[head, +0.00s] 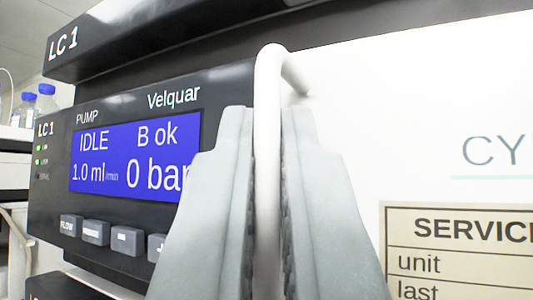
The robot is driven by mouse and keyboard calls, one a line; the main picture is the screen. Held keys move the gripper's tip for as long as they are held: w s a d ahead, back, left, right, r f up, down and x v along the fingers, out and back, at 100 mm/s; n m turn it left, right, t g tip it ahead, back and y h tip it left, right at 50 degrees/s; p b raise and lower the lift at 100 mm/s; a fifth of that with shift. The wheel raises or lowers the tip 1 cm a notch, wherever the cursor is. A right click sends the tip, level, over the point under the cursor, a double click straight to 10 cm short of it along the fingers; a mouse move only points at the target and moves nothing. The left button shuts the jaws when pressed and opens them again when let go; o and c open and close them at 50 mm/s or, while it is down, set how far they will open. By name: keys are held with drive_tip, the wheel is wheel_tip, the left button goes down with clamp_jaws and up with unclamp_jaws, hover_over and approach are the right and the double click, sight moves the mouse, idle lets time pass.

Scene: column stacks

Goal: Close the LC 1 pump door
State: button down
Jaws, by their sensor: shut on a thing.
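The LC 1 pump (120,100) fills the left, a dark front with the label "PUMP" and a blue screen (105,155) reading "IDLE", "B ok", "1.0 ml/min" and "0 bar". The white panel at the right looks like the pump door (400,110). A white bar handle (268,90) stands upright at its left edge and bends back toward it at the top. My gripper (267,125) is shut on the handle, one grey finger on each side. The handle's lower end is hidden or out of view, and so is the door's hinge.
A beige service label (460,250) is on the white panel. Several grey buttons (96,232) sit under the screen. A dark unit marked LC 1 (64,44) overhangs above. Blue-capped bottles (46,98) stand on a shelf at the far left.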

drive_tip(key=c, duration=1.9)
unclamp_jaws()
drive_tip(key=v, duration=1.7)
drive_tip(key=shift+s+f, duration=0.1)
drive_tip(key=shift+f, duration=0.1)
